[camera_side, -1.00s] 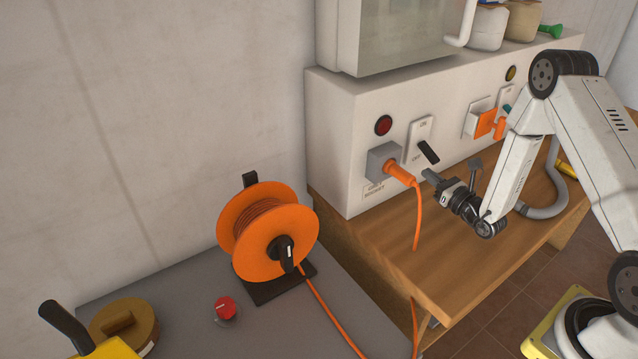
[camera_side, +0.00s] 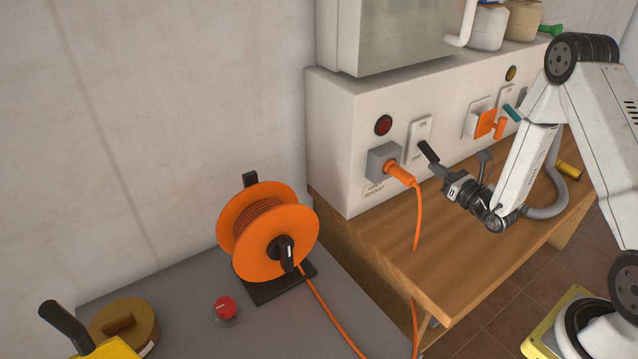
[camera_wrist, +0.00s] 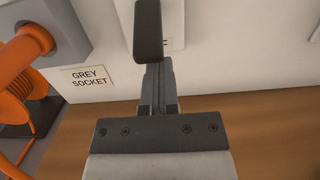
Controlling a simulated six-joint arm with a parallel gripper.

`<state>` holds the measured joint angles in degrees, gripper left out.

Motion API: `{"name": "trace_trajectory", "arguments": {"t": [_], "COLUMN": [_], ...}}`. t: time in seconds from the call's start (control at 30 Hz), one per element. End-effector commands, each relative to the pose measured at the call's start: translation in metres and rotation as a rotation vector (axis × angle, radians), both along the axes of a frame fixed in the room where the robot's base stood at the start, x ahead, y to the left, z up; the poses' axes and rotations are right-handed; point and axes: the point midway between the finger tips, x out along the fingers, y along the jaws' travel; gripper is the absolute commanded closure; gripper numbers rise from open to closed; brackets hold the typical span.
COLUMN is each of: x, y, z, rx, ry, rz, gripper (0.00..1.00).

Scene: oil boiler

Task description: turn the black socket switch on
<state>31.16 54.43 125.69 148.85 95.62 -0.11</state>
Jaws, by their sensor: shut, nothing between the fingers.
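The black socket switch (camera_side: 428,151) is a black lever on a white plate (camera_side: 419,133) marked ON at the top and OFF at the bottom. The lever sticks out from the plate and slants downward. My gripper (camera_side: 436,170) is shut and empty, with its tips right below the lever's lower end; I cannot tell whether they touch. In the wrist view the black lever (camera_wrist: 148,32) stands directly beyond the fingertips (camera_wrist: 156,70) and hides part of the plate.
A grey socket (camera_side: 383,163) with an orange plug (camera_side: 400,173) and hanging cord is left of the switch. A red lamp (camera_side: 383,125) sits above it. The wooden bench (camera_side: 385,240) below is mostly clear.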

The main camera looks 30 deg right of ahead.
Motion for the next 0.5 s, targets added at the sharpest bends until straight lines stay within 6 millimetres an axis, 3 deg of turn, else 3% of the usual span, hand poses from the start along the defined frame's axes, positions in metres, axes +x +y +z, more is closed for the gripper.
{"name": "trace_trajectory", "arguments": {"t": [0.5], "x": [-0.0023], "y": [0.0], "z": [0.0035], "rx": [0.001], "ry": [0.052], "rz": [0.0], "gripper": [1.0]}}
